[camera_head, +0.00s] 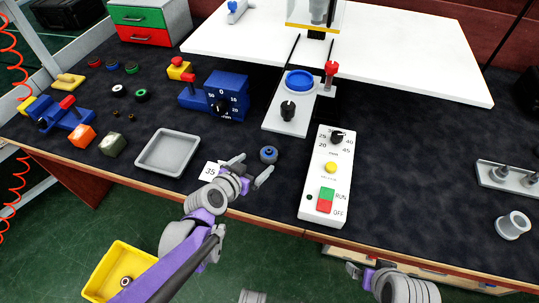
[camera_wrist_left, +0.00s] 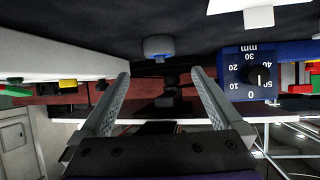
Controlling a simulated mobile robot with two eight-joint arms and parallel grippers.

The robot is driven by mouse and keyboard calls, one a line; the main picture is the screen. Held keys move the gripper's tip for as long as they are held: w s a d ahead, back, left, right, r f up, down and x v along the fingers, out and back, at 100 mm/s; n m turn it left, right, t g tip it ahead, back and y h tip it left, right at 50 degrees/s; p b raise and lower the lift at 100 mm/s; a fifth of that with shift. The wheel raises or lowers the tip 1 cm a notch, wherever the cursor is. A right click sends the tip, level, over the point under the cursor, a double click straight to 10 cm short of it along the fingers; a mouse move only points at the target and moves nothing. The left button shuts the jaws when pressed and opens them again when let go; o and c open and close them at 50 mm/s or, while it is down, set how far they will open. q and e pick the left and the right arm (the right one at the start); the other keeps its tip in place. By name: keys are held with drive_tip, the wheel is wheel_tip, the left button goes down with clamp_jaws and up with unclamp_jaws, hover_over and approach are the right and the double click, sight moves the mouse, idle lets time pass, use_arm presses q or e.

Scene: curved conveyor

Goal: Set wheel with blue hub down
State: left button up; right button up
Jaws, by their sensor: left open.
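A small dark wheel with a blue hub (camera_head: 268,154) rests on the dark bench mat, its hub facing up. It also shows in the left wrist view (camera_wrist_left: 158,47), which looks upside down. My left gripper (camera_head: 250,169) is open, its fingertips just short of the wheel on the near side. In the left wrist view the open fingers (camera_wrist_left: 158,76) have nothing between them, and the wheel lies beyond the tips, apart from them. My right gripper (camera_head: 367,271) is at the bottom edge, partly cut off; its jaws are unclear.
A grey tray (camera_head: 141,168) and a card marked 35 (camera_head: 210,171) lie left of the wheel. A white control panel (camera_head: 318,205) stands to its right. Behind are a blue dial box (camera_head: 226,108) and a grey fixture (camera_head: 273,122). Several small wheels lie at the back left.

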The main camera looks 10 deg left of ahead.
sight(268, 154)
use_arm(q)
drive_tip(key=b+x, duration=0.2)
drive_tip(key=x, duration=0.7)
drive_tip(key=shift+f, duration=0.2)
drive_tip(key=c, duration=1.4)
drive_tip(key=shift+r, duration=0.15)
